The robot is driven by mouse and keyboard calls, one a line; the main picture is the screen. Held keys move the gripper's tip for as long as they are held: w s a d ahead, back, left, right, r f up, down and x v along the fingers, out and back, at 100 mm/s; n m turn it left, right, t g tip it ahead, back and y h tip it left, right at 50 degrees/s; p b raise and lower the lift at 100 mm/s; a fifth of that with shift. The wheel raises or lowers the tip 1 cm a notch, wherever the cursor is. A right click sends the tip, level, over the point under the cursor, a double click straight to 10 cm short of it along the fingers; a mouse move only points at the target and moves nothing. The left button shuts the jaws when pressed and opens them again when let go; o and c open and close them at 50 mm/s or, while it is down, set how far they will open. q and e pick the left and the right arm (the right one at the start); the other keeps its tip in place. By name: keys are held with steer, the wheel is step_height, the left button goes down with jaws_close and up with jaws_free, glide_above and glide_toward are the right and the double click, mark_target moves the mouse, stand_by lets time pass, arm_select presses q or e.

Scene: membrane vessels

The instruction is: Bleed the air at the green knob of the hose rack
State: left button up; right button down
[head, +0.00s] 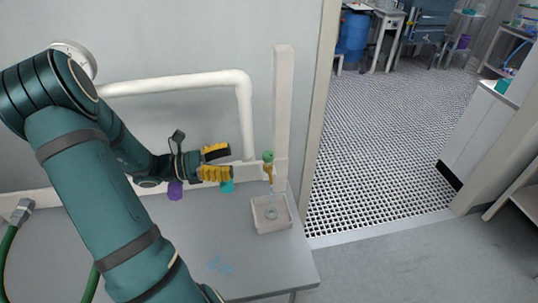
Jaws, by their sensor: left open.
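The green knob (268,156) sits on a small brass valve (268,171) at the foot of a white upright post (283,110). My left gripper (230,163) is open and empty, with its yellow-padded fingers pointing right toward the knob. A gap shows between the fingertips and the knob. A pale square tray (274,226) stands on the grey bench below the valve, with a small ring-like thing in it. My right gripper is not in view.
A white pipe (180,84) runs along the wall behind my arm and bends down. Purple (175,190) and teal (227,187) knobs show near my gripper. A green hose (8,240) hangs at left. The grey bench (190,235) is mostly clear in front.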

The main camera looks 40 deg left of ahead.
mark_target(269, 153)
arm_select(q)
steer(key=b+x, duration=0.1)
steer(key=x, duration=0.9)
steer(key=shift+w+d, duration=0.25)
steer(key=shift+w, duration=0.05)
steer(key=shift+o, duration=0.2)
jaws_close()
